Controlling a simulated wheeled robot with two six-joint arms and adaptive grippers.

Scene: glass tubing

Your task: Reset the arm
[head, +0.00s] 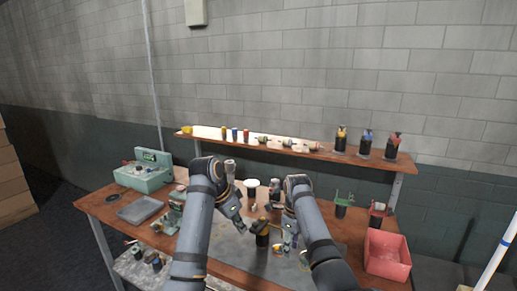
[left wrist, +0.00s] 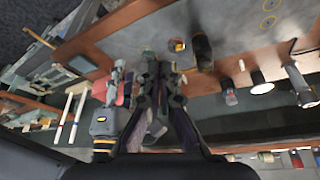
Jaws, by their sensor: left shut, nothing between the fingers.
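My left gripper (head: 238,217) hangs over the middle of the table, left of a dark bottle (head: 262,232). In the left wrist view its two dark fingers (left wrist: 155,75) are together with nothing between them. My right gripper (head: 288,243) points down over the grey mat (head: 230,240), just right of the dark bottle. It is too small to tell whether its fingers are open or shut. A dark jar also shows in the left wrist view (left wrist: 202,50), apart from the left fingers.
A pink bin (head: 387,255) sits at the right table edge. A green-grey machine (head: 143,175) and grey tray (head: 140,210) stand at the left. A raised wooden shelf (head: 310,152) with several small items and dark bottles runs along the back. Several small jars stand behind the grippers.

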